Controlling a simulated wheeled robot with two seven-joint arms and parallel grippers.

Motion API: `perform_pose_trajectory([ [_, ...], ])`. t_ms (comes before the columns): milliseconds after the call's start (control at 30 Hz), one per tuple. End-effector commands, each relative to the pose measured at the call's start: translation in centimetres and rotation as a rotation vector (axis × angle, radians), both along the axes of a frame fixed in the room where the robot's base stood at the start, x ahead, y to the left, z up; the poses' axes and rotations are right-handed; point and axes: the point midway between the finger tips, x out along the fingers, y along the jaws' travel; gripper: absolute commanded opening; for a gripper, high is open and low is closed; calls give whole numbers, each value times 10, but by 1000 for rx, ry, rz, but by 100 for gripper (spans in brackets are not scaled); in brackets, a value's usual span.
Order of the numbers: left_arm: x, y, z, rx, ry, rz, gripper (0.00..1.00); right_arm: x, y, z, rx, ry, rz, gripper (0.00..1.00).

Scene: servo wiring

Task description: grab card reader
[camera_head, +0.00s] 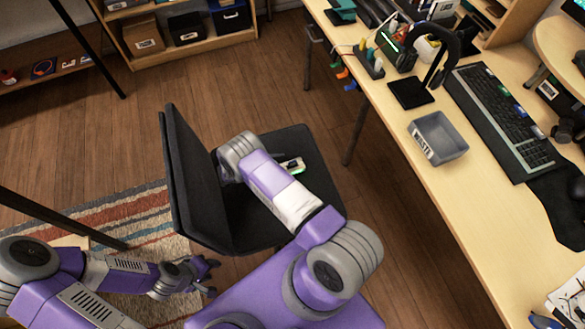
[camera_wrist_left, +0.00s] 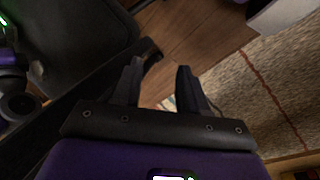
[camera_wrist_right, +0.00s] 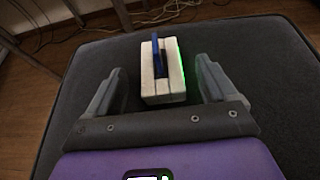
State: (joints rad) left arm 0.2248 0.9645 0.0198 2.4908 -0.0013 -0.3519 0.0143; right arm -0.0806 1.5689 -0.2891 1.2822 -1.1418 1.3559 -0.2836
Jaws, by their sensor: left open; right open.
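The card reader is a small white block with a green glowing side and a blue card-like piece standing in it (camera_wrist_right: 162,82). It lies on the dark chair seat (camera_wrist_right: 235,60) and also shows beside my right forearm in the head view (camera_head: 292,165). My right gripper (camera_wrist_right: 158,78) is open above the seat, with its fingers on either side of the reader and visible gaps on both sides. In the head view my right arm mostly hides that gripper. My left gripper (camera_head: 211,277) is open and empty, low beside the chair; it also shows in the left wrist view (camera_wrist_left: 160,72).
The chair backrest (camera_head: 187,180) rises to the left of the seat. A desk (camera_head: 440,215) at the right carries a grey bin (camera_head: 438,137), a keyboard (camera_head: 500,112) and other items. A striped rug (camera_head: 125,220) lies at the left. Shelves (camera_head: 185,40) stand at the back.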

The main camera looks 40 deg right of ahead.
Motion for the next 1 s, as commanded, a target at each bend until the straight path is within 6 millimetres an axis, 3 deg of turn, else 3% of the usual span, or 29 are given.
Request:
perform_pose_trajectory([
  [400,0,0,-10,0,0,0,43,-13,-43,-20,1,2,-2,85],
  [633,0,0,-9,0,0,0,43,-13,-45,-19,1,0,0,85],
  [1000,0,0,-9,0,0,0,43,-13,-45,-19,0,0,0,28],
])
